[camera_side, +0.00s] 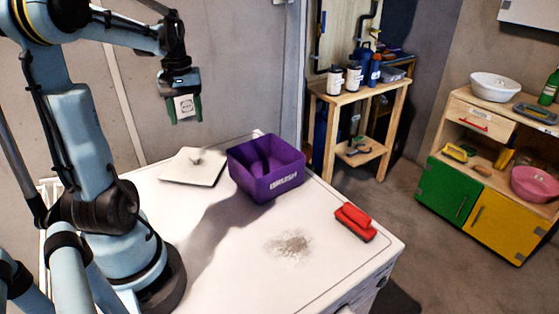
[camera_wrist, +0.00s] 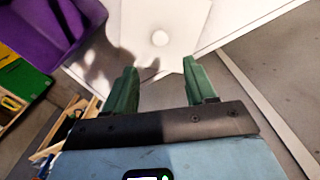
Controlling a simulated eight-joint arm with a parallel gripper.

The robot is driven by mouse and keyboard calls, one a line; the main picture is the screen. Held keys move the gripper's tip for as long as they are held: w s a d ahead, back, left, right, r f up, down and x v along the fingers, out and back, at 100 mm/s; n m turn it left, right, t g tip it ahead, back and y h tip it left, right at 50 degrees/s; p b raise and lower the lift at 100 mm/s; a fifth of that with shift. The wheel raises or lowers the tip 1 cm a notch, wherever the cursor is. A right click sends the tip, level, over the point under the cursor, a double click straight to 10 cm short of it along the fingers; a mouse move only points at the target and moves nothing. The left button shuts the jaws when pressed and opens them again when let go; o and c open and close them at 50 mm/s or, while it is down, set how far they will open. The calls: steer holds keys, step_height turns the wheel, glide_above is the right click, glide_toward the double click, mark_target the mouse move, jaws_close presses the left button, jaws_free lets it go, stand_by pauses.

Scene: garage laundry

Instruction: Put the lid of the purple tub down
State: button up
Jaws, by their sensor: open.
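The purple tub (camera_side: 265,168), labelled "BRUSH", stands open on the white machine top. Its inside is partly dark and I cannot tell what lies in it. A flat white square lid (camera_side: 187,171) with a small round knob lies on the top just left of the tub, apart from it. My gripper (camera_side: 185,119) is open and empty, raised well above the lid and pointing down. In the wrist view, the lid (camera_wrist: 180,20) and its knob show beyond and between the green fingertips (camera_wrist: 160,68), with the purple tub (camera_wrist: 45,30) at upper left.
A red brush (camera_side: 356,221) lies near the right edge of the white top (camera_side: 240,265), and a grey-brown dirt patch (camera_side: 289,244) marks its middle. A wall stands close behind. A wooden shelf (camera_side: 345,97) with bottles and a cabinet (camera_side: 490,205) stand beyond, across the floor.

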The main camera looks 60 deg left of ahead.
steer(key=w+d+m+t, duration=0.3)
steer(key=d+m, duration=0.3)
steer(key=d, duration=0.8)
steer(key=w+d+m+t, duration=0.4)
steer(key=d+m, duration=0.3)
steer(key=d, duration=0.8)
steer(key=shift+f+m, duration=0.3)
